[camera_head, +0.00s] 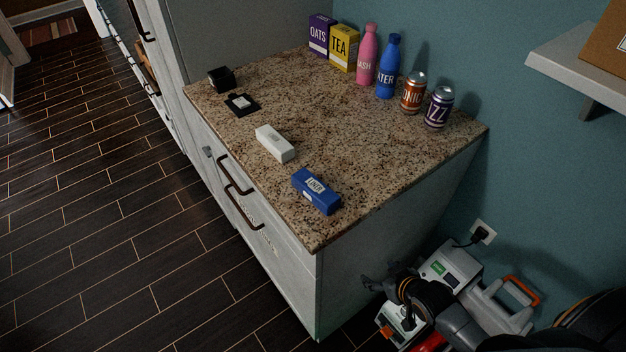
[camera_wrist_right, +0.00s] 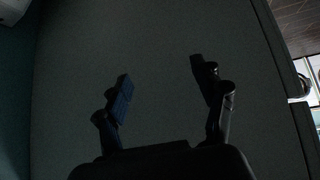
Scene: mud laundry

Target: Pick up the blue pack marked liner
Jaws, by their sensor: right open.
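The blue pack (camera_head: 317,192) with a white label lies on the granite counter (camera_head: 330,135), close to its front right corner. My right gripper (camera_head: 379,285) is low beside the cabinet's right side, below the counter top and apart from the pack. In the right wrist view its two fingers (camera_wrist_right: 160,85) are spread, with nothing between them and a dark grey panel beyond. The blue pack does not show in the right wrist view. My left gripper is not in view.
A white pack (camera_head: 275,143), a black box (camera_head: 221,79) and a flat black item (camera_head: 241,104) lie on the counter. Cartons, bottles (camera_head: 388,66) and cans (camera_head: 413,92) line the wall. A shelf (camera_head: 580,60) juts out at right. Equipment (camera_head: 455,265) stands below near an outlet.

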